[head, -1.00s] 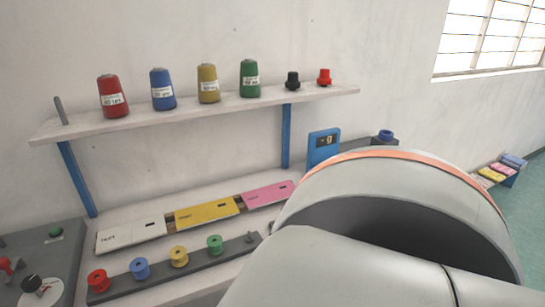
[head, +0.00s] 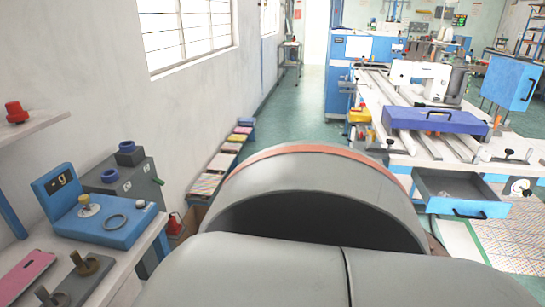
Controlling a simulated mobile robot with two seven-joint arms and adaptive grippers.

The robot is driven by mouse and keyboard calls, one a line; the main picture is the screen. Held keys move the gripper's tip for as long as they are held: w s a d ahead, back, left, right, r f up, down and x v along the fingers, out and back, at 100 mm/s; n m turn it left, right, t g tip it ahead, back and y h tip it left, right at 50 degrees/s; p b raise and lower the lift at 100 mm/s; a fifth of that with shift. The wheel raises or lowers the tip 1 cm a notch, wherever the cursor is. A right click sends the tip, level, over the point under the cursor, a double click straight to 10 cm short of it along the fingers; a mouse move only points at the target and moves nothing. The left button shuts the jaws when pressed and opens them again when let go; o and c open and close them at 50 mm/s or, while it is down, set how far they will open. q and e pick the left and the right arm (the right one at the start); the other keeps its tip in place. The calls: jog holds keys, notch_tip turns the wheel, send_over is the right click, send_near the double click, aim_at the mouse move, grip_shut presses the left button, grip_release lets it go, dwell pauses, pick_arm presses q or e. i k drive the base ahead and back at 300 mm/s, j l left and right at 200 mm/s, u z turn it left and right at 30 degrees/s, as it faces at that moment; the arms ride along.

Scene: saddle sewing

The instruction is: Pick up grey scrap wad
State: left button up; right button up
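I do not make out a grey scrap wad in the head view. One of my own large grey arm links fills the bottom middle of the view and hides what lies behind and below it. Neither of my grippers shows.
On the left, a bench holds a blue scale-like device (head: 108,213) and a pink card (head: 22,277). A grey box (head: 125,180) stands behind it. A green-floored aisle (head: 282,115) runs clear toward the back. On the right, a sewing table carries a blue case (head: 434,121) above an open drawer (head: 460,190).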

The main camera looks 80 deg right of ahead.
aim_at(442, 193)
jog(key=z, duration=3.9)
jog(key=i+j+u, duration=0.1)
jog(key=i, duration=0.55)
